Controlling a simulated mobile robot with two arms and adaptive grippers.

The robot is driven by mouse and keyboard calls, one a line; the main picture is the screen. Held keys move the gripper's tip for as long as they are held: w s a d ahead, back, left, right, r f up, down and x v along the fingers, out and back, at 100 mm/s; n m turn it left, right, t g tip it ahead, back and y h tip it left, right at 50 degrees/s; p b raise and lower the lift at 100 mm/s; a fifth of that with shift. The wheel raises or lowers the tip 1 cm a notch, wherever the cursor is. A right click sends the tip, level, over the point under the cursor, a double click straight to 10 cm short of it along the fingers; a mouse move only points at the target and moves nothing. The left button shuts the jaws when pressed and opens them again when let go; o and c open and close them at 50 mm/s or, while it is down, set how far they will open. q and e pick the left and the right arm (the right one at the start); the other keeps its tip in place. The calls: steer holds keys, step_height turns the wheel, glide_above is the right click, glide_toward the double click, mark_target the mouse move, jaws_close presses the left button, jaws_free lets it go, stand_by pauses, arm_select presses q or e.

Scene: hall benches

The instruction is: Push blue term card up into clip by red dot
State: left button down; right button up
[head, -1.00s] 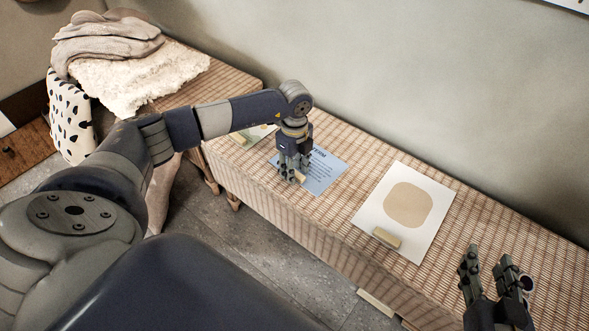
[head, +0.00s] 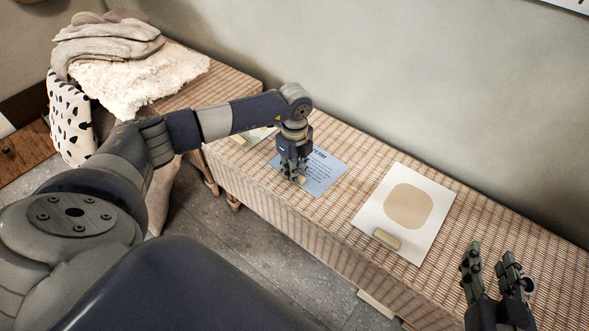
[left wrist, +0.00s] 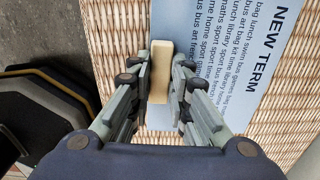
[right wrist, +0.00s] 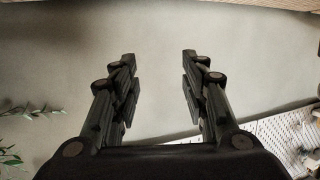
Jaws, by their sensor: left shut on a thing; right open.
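The blue term card (head: 326,174) lies flat on the woven bench top. The left wrist view shows its "NEW TERM" heading and printed lines on the blue card (left wrist: 235,50). A cream block (left wrist: 161,70) sits on the card near its lower edge. My left gripper (head: 295,176) points down over the card and is shut on this block; the left wrist view shows the fingers (left wrist: 160,85) on either side of it. My right gripper (head: 488,256) is open and empty at the lower right. I see no clip or red dot.
A white sheet (head: 433,205) with a tan rounded square and its own cream block (head: 386,239) lies to the right on the bench (head: 480,240). A wall stands behind.

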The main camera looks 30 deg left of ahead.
arm_select(q)
steer(key=shift+r+p, duration=0.35)
steer(key=shift+r, duration=0.35)
steer(key=shift+r+p, duration=0.6)
steer(key=shift+p, duration=0.15)
steer(key=shift+r+p, duration=0.6)
steer(key=shift+r, duration=0.05)
steer(key=shift+r+p, duration=0.7)
steer(key=shift+r, duration=0.05)
steer(key=shift+r+p, duration=0.35)
steer(key=shift+r, duration=0.05)
steer(key=shift+r+p, duration=0.75)
steer(key=shift+r, duration=0.15)
arm_select(e)
steer(key=s+d+f+g+h, duration=0.1)
steer(key=s+d+f+g, duration=0.1)
steer(key=s+f+g, duration=0.3)
steer(key=s+d+f+g+h, duration=0.1)
steer(key=s+d+f+g, duration=0.2)
steer(key=s+f+g, duration=0.3)
steer(key=shift+s+d+f+m+h, duration=0.35)
steer(key=shift+s+f, duration=1.15)
steer(key=shift+s, duration=0.65)
